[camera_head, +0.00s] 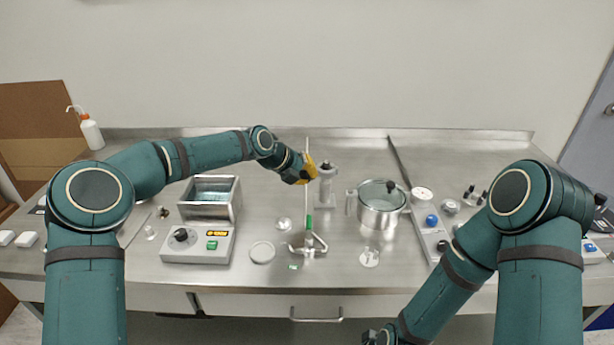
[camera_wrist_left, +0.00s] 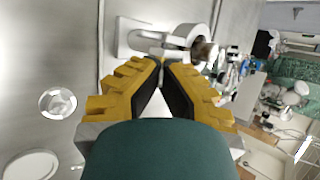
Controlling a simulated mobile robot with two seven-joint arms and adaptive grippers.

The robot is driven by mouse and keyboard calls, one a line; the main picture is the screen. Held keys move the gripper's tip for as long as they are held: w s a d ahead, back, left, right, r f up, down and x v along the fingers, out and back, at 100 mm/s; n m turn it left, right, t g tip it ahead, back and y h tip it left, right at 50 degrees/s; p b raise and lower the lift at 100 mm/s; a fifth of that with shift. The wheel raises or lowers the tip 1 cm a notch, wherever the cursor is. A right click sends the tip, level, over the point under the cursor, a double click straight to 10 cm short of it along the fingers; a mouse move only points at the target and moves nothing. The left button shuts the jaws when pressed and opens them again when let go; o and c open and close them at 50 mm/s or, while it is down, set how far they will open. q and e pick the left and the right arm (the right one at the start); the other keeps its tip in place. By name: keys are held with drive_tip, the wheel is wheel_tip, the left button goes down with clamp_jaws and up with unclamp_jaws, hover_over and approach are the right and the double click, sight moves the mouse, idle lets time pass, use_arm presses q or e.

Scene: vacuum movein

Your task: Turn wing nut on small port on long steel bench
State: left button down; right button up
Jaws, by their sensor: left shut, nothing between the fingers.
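The small port (camera_head: 326,190) is a short steel piece standing near the middle of the long steel bench (camera_head: 270,190), with a dark knob-like part on top. My left gripper (camera_head: 312,172) is just left of its top. In the left wrist view the yellow-padded fingers (camera_wrist_left: 164,72) are shut with nothing between them. The port's rounded steel body (camera_wrist_left: 185,38) lies just beyond the fingertips, with a brownish knob (camera_wrist_left: 207,52) at its right; I cannot make out the wing nut's wings. Whether the fingers touch the port is unclear.
A lidded steel pot (camera_head: 380,212) stands right of the port. A water bath (camera_head: 208,200) and a control box (camera_head: 197,245) are at left.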

use_arm(q)
drive_tip(key=shift+s+f+h+b, duration=0.2)
drive_tip(key=shift+f+h+b, duration=0.1)
drive_tip(key=shift+f+b, duration=0.2)
drive_tip(key=shift+h, duration=0.6)
drive_tip(key=shift+n+t+h, duration=0.3)
drive_tip(key=shift+n+h, duration=0.4)
drive_tip(key=shift+h, duration=1.1)
drive_tip(key=shift+r, duration=0.1)
drive_tip(key=c, duration=1.2)
unclamp_jaws()
drive_tip(key=shift+w+d, duration=0.1)
drive_tip(key=shift+w, duration=0.05)
